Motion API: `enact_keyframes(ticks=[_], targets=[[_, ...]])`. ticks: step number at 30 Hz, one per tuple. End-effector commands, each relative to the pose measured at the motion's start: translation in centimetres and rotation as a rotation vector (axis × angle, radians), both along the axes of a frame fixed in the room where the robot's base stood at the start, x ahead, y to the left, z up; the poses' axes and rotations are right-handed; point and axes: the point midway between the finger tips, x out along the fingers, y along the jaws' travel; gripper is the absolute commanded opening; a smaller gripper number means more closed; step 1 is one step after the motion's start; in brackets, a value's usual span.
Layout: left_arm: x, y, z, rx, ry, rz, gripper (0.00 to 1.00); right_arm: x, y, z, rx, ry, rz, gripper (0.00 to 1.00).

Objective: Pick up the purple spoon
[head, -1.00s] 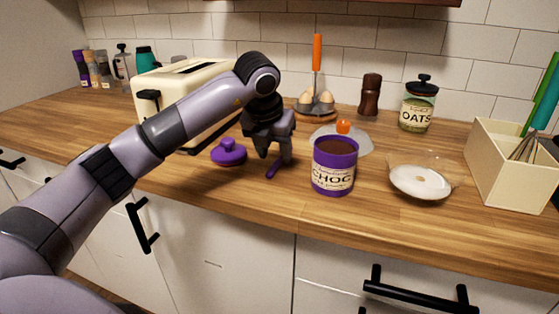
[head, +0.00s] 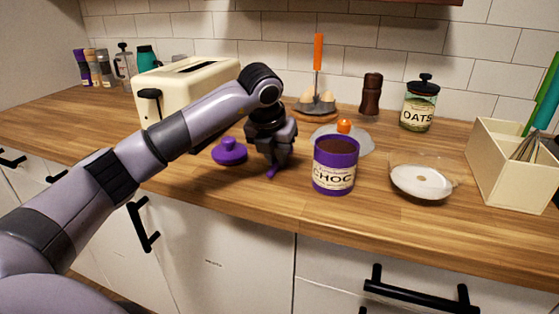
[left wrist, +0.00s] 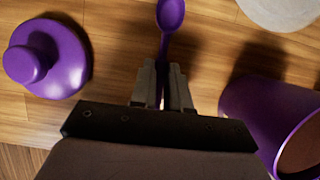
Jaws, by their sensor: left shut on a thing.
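The purple spoon (left wrist: 170,16) shows in the left wrist view, its bowl pointing away from my left gripper (left wrist: 163,82). The gripper's fingers are shut on the spoon's handle. In the head view my left gripper (head: 273,164) is low over the counter, and only a small purple end of the spoon (head: 271,174) shows below the fingers. The rest of the spoon is hidden there. I cannot tell whether the spoon touches the counter. My right gripper is not in view.
A purple lid (head: 230,152) lies left of the gripper, and the open CHOC jar (head: 334,178) stands to its right. A toaster (head: 190,85) is behind my arm. A glass bowl of white powder (head: 420,182) and a cream utensil box (head: 500,172) stand further right.

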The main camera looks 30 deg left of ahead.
Motion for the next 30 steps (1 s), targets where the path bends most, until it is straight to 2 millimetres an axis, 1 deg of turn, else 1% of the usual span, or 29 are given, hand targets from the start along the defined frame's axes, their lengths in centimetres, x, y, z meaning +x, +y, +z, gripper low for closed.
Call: enact_keyframes(ticks=[5,8,11,13,17,24,27,30], targets=[[0.0,0.0,0.0,0.0,0.002,0.0,0.0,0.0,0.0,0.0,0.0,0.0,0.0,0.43],[0.0,0.0,0.3,0.0,0.001,0.0,0.0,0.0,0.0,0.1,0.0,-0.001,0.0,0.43],[0.0,0.0,1.3,-0.001,-0.001,0.0,0.0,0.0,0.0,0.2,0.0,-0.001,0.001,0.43],[0.1,0.0,2.3,0.0,-0.002,0.0,0.0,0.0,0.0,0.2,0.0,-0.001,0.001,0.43],[0.1,0.0,5.3,-0.001,-0.005,0.0,0.0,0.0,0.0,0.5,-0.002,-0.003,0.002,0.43],[0.1,-0.1,12.7,-0.002,-0.005,0.0,0.0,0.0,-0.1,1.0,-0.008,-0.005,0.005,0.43],[0.0,-0.1,15.2,-0.001,-0.004,-0.001,0.0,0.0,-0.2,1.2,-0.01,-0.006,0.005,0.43],[0.0,0.0,17.2,0.0,-0.002,0.001,0.0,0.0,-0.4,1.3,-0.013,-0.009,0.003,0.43]])
